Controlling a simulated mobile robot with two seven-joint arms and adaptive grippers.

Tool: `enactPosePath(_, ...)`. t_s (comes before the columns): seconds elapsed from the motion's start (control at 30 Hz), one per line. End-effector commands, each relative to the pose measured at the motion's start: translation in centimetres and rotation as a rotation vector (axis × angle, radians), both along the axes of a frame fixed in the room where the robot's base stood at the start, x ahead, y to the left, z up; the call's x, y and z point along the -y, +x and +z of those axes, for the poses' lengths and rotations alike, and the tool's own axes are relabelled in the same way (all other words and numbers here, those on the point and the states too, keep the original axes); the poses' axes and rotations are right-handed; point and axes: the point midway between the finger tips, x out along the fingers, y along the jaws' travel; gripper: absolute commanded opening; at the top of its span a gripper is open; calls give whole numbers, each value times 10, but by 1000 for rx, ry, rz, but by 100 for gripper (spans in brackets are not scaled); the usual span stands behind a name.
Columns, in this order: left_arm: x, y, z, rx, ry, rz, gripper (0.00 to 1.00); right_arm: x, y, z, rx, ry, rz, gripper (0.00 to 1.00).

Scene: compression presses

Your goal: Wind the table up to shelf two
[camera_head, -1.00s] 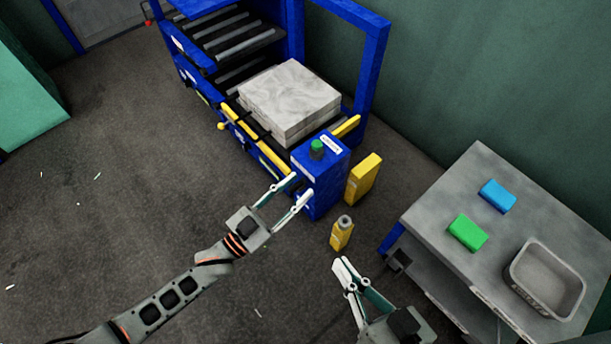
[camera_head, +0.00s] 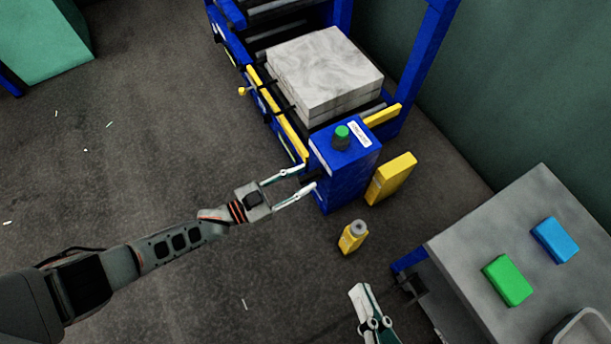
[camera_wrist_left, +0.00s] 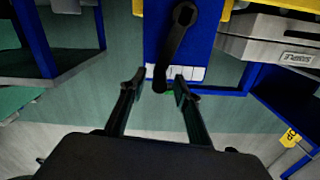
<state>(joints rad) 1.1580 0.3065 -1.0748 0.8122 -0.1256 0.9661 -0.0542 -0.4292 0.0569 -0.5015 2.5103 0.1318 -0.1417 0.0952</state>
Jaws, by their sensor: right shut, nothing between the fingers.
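A blue post box (camera_head: 345,170) with a green button (camera_head: 341,137) stands at the near end of the roller table (camera_head: 280,120). A dark crank handle (camera_wrist_left: 178,45) is on the box's face in the left wrist view. My left gripper (camera_head: 307,178) is open at that face. In the left wrist view its two fingers (camera_wrist_left: 160,83) stand apart, with the crank's free end between or just beyond the tips; contact cannot be told. Grey slabs (camera_head: 325,65) lie stacked on the table. Roller shelves (camera_head: 275,30) stand behind it, partly cut off. My right gripper (camera_head: 364,300) is shut and empty.
A yellow block (camera_head: 391,179) and a yellow bottle (camera_head: 353,237) stand on the floor by the box. At right, a grey bench (camera_head: 455,250) holds a green block (camera_head: 508,280), a blue block (camera_head: 554,240) and a grey bin (camera_head: 585,330). Floor at left is open.

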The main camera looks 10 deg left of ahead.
Motion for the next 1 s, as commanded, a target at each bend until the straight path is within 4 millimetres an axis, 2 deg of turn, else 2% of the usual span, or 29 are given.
enactPosePath(0.13,9,5,-1,-2,0,-1,32,-2,-1,-1,-9,22,-9,0)
enactPosePath(0.43,11,7,0,-1,1,0,32,-2,0,0,-8,27,-12,0)
enactPosePath(0.5,11,7,0,-1,1,0,14,-2,0,0,-8,27,-12,0)
enactPosePath(0.57,11,7,0,0,0,0,0,-2,0,0,-8,27,-12,0)
enactPosePath(1.0,12,4,-2,24,19,0,0,-3,-1,-1,-10,38,-17,0)
